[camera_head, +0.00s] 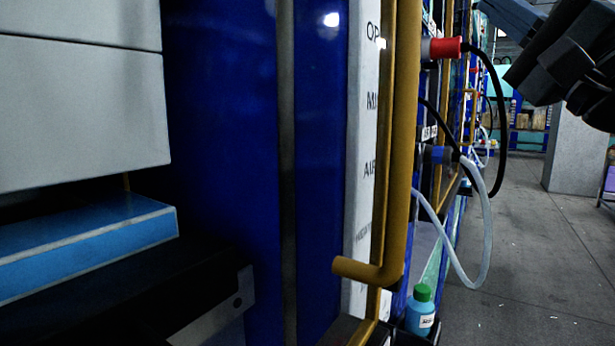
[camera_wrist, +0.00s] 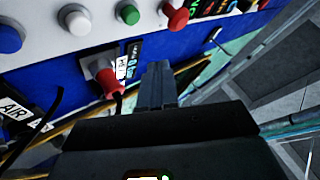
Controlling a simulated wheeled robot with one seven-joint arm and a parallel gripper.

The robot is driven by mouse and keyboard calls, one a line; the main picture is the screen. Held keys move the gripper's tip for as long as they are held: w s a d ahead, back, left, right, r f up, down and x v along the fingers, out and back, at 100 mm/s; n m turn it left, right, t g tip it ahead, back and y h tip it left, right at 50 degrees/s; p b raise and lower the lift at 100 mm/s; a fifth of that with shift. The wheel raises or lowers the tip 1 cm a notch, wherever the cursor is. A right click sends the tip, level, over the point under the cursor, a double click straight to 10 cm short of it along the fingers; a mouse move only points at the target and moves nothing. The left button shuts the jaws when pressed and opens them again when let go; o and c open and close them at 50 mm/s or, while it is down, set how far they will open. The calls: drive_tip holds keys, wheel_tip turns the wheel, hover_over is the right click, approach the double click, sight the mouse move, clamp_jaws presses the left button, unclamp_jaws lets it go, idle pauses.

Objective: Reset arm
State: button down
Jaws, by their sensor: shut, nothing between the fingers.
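My gripper (camera_wrist: 157,82) shows in the wrist view with its two grey fingers together and nothing between them. It points at a blue machine panel (camera_wrist: 60,65) and stands apart from the buttons, as far as I can tell. A red plug (camera_wrist: 106,82) in a light socket is just left of the fingertips. Above are a white button (camera_wrist: 75,20), a green button (camera_wrist: 128,13), a red knob (camera_wrist: 175,15) and a blue button (camera_wrist: 8,38). In the head view, dark parts of my arm hang at the upper right; the fingertips are not clearly seen there.
A blue press with a yellow pipe handle (camera_head: 398,150) fills the head view's left and middle. A red connector (camera_head: 445,47) with a black cable and a looping white hose (camera_head: 487,230) stick out. A green-capped bottle (camera_head: 420,310) stands low. Grey floor (camera_head: 540,250) is open at right.

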wheel_tip(320, 180, down, 21)
drive_tip(key=d+m+h, duration=0.1)
drive_tip(key=m+h, duration=0.4)
drive_tip(key=h, duration=0.5)
drive_tip(key=s+a+f+n+g+h, duration=0.1)
drive_tip(key=s+f+h, duration=0.1)
drive_tip(key=s+f, duration=0.45)
drive_tip(key=s+f+n+g+h, duration=0.1)
drive_tip(key=s+f+h, duration=0.15)
drive_tip(key=f, duration=0.65)
drive_tip(key=s+a+f+n+g, duration=0.25)
drive_tip(key=s+f+n, duration=0.25)
drive_tip(key=s+f, duration=0.7)
drive_tip(key=s+f+n+g+y+p, duration=0.1)
drive_tip(key=s+n+g, duration=0.2)
drive_tip(key=s+n, duration=0.5)
drive_tip(key=s, duration=1)
drive_tip(key=shift+s+d+f+g+y, duration=0.25)
drive_tip(key=shift+d+f+g+y, duration=0.05)
drive_tip(key=shift+g+y, duration=0.05)
idle(1.2)
